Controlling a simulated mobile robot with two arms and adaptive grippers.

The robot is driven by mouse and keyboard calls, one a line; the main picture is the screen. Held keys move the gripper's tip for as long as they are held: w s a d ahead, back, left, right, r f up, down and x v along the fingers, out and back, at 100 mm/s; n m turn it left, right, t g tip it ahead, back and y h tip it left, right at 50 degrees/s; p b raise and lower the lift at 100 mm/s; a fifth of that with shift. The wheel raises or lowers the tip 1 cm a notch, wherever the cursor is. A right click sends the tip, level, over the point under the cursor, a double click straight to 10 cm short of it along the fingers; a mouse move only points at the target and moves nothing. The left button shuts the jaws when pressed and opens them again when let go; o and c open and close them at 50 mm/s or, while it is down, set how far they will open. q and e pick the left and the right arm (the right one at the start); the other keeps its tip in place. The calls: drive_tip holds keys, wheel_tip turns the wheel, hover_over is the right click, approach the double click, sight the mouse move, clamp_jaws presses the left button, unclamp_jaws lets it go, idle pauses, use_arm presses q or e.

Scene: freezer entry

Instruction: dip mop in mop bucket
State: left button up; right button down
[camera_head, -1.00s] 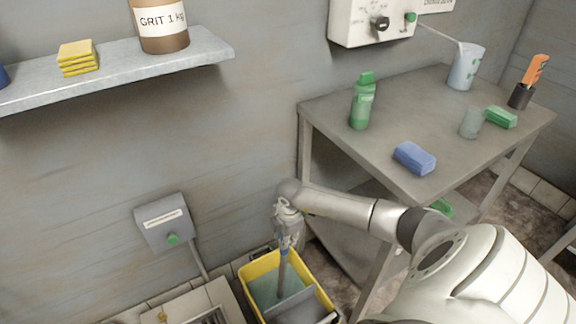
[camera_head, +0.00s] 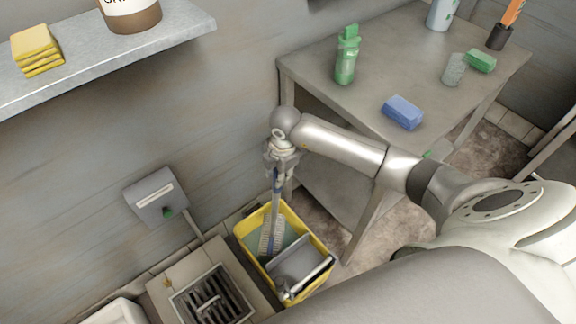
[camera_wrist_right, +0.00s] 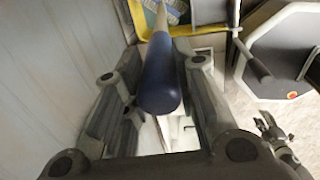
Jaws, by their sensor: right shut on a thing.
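The mop has a blue-grip handle (camera_head: 276,185) and a pale striped head (camera_head: 271,236). It hangs near upright, with its head at the left compartment of the yellow mop bucket (camera_head: 246,244). I cannot tell how much of the head is in the liquid. My right gripper (camera_head: 280,158) is shut on the handle above the bucket. In the right wrist view the blue handle end (camera_wrist_right: 160,85) lies between the fingers, and part of the yellow bucket rim (camera_wrist_right: 205,28) shows beyond. My left gripper is not in view.
A grey wringer (camera_head: 298,262) fills the bucket's right side. A floor drain grate (camera_head: 210,297) lies left of the bucket. A metal table (camera_head: 345,100) with bottle, sponges and cups stands to the right. A wall box (camera_head: 155,198) and a shelf (camera_head: 120,55) are at left.

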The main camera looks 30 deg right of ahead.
drive_tip(key=shift+r+p, duration=0.45)
drive_tip(key=shift+r, duration=0.35)
drive_tip(key=shift+r+p, duration=0.3)
drive_tip(key=shift+r, duration=0.1)
wheel_tip(320, 180, up, 6)
drive_tip(key=p, duration=0.4)
drive_tip(key=shift+f, duration=0.2)
use_arm(q)
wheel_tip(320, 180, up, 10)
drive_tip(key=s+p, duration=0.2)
drive_tip(key=p, duration=0.2)
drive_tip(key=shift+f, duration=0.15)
use_arm(e)
wheel_tip(320, 180, up, 5)
drive_tip(key=shift+r, duration=0.2)
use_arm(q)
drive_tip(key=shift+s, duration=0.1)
